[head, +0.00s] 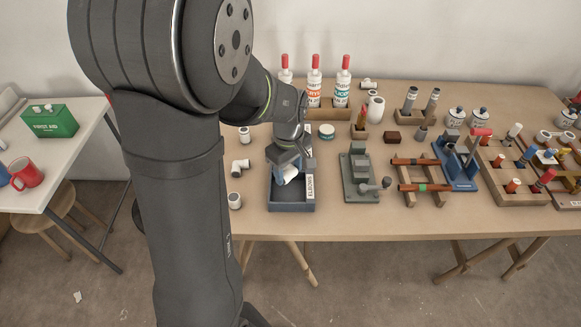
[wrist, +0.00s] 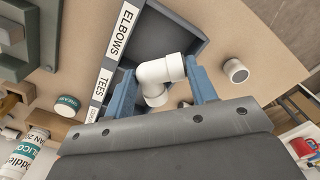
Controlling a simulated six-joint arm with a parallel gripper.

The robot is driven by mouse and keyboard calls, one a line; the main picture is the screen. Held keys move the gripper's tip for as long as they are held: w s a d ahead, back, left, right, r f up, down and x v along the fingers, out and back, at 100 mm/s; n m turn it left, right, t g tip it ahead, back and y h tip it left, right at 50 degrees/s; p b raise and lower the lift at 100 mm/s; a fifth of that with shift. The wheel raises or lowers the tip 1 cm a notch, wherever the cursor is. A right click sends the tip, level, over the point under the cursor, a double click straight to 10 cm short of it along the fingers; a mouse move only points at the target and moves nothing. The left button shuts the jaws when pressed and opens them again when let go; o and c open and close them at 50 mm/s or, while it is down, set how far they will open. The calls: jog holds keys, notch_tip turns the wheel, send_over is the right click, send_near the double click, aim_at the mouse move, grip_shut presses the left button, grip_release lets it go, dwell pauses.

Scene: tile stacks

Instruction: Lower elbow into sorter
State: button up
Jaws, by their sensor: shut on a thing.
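My gripper (head: 286,160) is shut on a white pipe elbow (head: 290,174) above the dark blue-grey sorter (head: 292,207). In the wrist view the two blue fingers (wrist: 163,88) sit on either side of the elbow (wrist: 155,72). The sorter (wrist: 197,32) has labels reading ELBOWS and TEES along one wall, and a third label is partly hidden. The elbow appears over or at the mouth of the ELBOWS compartment, which looks empty where it shows. How far the elbow is above the floor is hard to tell.
A white coupling (wrist: 236,70) stands on the table beside the sorter. Another white elbow (head: 240,166) lies left of the sorter. The table's front edge is close to the sorter.

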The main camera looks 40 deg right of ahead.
aim_at(289, 197)
jog(key=shift+f, duration=0.1)
dwell(0.3)
jog(key=shift+f, duration=1.85)
jog(key=shift+f, duration=2.5)
dwell(0.3)
jog(key=o, duration=1)
jog(key=shift+o, duration=0.2)
notch_tip(289, 197, up, 18)
jog(key=shift+f, duration=0.2)
